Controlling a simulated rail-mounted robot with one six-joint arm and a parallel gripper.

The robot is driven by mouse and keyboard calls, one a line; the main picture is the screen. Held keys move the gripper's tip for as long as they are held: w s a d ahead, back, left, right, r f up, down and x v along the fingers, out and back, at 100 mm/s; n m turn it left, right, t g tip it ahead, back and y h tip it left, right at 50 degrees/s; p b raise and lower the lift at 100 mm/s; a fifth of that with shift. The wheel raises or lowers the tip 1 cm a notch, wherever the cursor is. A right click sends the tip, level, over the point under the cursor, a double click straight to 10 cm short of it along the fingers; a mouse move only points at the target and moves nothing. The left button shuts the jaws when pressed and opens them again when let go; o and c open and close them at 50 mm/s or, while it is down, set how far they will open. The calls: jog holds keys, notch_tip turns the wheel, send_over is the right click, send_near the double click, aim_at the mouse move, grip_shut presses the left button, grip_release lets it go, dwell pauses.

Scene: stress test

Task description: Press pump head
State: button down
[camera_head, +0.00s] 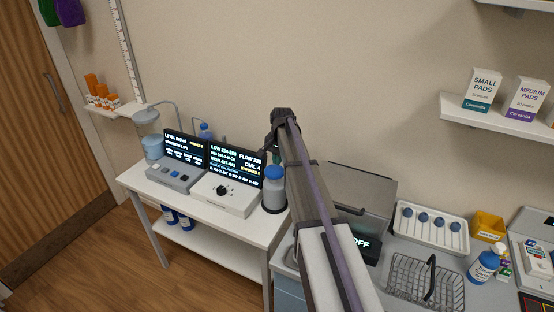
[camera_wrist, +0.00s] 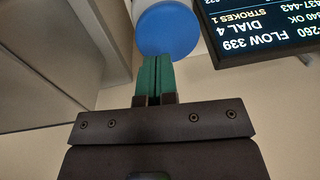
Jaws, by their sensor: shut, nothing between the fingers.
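A grey-white cylinder with a round blue top (camera_head: 274,173), likely the pump head, stands in a dark holder at the right end of the white cart. Its blue top (camera_wrist: 167,29) fills the upper middle of the wrist view. My gripper (camera_head: 276,160) is above this top in the head view. Its teal fingers (camera_wrist: 154,60) are together with nothing between them, their tips by the blue top's lower edge in the wrist view; whether they touch it I cannot tell. A screen (camera_wrist: 262,28) beside it reads FLOW 339, DIAL 4, STROKES 1.
A control box with a black dial (camera_head: 221,191) and a second box with blue buttons (camera_head: 177,176) sit left of the cylinder on the cart (camera_head: 207,217). A clear container (camera_head: 147,124) stands behind. A wire basket (camera_head: 426,284) and a blue bottle (camera_head: 483,267) are on the right counter.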

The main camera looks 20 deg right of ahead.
aim_at(279, 172)
notch_tip(279, 172, up, 7)
jog(key=p, duration=0.5)
jog(key=shift+s+d, duration=0.15)
jog(key=shift+s, duration=0.1)
jog(key=s+a+f+n+b, duration=0.2)
jog(key=s+a, duration=0.4)
jog(key=s, duration=0.4)
jog(key=s+a+f+n+b, duration=0.2)
jog(key=s+a+n, duration=0.2)
jog(key=s+a, duration=0.3)
jog(key=s+a+f+n+g+b, duration=0.1)
jog(key=s+a+f+n+b, duration=0.2)
jog(key=s+a, duration=0.4)
jog(key=s+n, duration=0.1)
jog(key=s, duration=0.5)
jog(key=shift+a+h, duration=0.15)
jog(key=shift+h, duration=0.15)
